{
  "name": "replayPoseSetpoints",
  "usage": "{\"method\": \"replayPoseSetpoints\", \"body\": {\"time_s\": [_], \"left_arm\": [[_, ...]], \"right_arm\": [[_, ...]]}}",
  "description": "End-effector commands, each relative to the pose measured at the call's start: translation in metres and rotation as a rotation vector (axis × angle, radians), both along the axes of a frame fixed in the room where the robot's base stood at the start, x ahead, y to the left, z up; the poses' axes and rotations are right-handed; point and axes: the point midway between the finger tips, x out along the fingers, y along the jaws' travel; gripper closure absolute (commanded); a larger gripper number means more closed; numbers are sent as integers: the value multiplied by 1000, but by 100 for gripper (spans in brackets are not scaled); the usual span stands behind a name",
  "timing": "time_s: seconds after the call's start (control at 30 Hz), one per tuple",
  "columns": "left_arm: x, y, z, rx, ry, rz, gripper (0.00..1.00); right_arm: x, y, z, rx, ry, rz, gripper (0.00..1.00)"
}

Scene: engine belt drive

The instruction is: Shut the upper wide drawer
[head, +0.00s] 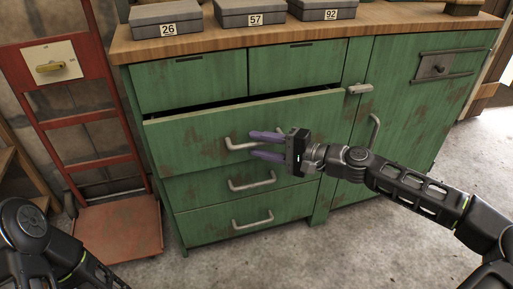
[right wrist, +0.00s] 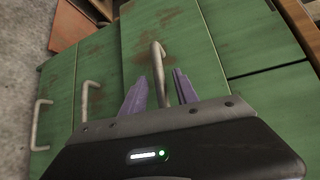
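The upper wide drawer (head: 190,140) of the green cabinet is pulled partly out, with a dark gap along its top edge. Its pale bar handle (head: 231,145) faces me, and the handle also shows in the right wrist view (right wrist: 158,62). My right gripper (head: 262,145) is at this handle, its purple fingers apart. In the right wrist view the handle lies between the two fingers, with space seen on both sides; I cannot tell whether either finger touches it. My left arm shows at the lower left of the head view, but its gripper is out of view.
Two lower wide drawers (head: 215,221) and two small upper drawers (head: 190,82) look shut. A cabinet door (head: 410,110) is at right. Numbered grey boxes (head: 250,12) stand on the wooden top (head: 215,38). A red hand truck (head: 115,225) stands left. The floor in front is clear.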

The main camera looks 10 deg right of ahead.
Motion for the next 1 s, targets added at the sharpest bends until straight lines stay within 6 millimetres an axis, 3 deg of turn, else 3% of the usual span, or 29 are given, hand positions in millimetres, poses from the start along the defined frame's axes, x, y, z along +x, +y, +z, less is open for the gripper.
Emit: {"method": "replayPoseSetpoints", "body": {"time_s": [0.4,0.83,1.0], "left_arm": [[1,0,-5,1,-3,1,100],[1,0,-4,0,-2,1,100],[1,0,-5,0,-2,1,100]], "right_arm": [[8,9,-1,0,1,-1,64],[8,9,-1,0,1,-1,99],[8,9,-1,0,1,-1,100]]}}
